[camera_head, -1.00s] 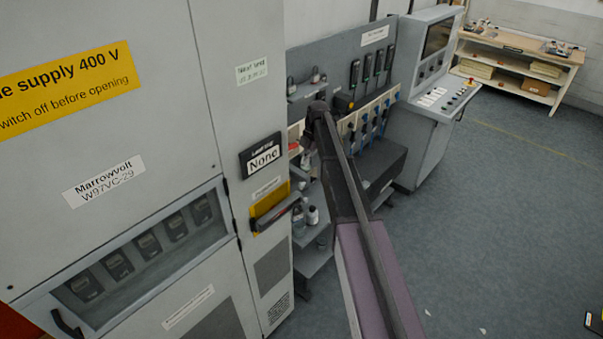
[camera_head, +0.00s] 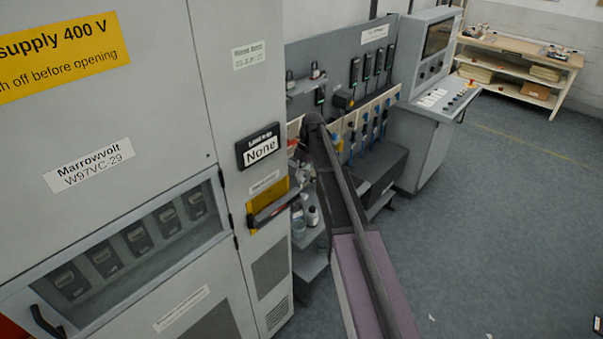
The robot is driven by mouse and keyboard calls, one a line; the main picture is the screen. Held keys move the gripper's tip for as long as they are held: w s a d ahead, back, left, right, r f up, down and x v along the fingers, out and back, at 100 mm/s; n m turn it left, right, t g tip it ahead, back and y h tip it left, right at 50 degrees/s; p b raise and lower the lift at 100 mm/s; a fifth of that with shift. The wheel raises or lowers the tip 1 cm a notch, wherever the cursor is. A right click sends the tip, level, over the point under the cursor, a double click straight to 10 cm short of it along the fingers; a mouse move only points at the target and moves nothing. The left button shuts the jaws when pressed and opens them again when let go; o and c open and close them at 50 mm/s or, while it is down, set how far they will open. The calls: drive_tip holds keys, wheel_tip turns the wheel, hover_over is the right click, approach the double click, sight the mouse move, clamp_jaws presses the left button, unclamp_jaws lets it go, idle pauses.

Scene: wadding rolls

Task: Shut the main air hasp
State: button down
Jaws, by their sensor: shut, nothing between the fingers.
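I cannot single out the main air hasp for certain. A yellow plate with a dark bar-shaped handle (camera_head: 271,207) is on the narrow front of the grey cabinet, below a small label too blurred to read. Farther back, a grey panel (camera_head: 340,62) carries dark upright fittings and a row of blue-handled parts (camera_head: 364,129). My arm reaches from the bottom middle to a dark rounded joint just right of the cabinet edge, in front of the panel.
The grey cabinet (camera_head: 110,210) fills the left side. Shelves with bottles (camera_head: 311,215) stand close beside it. A control console (camera_head: 430,110) and a wooden workbench (camera_head: 520,65) are farther back. The floor (camera_head: 500,220) at the right is mostly clear.

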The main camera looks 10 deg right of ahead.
drive_tip(key=shift+b+x, duration=1)
drive_tip(key=shift+x, duration=0.4)
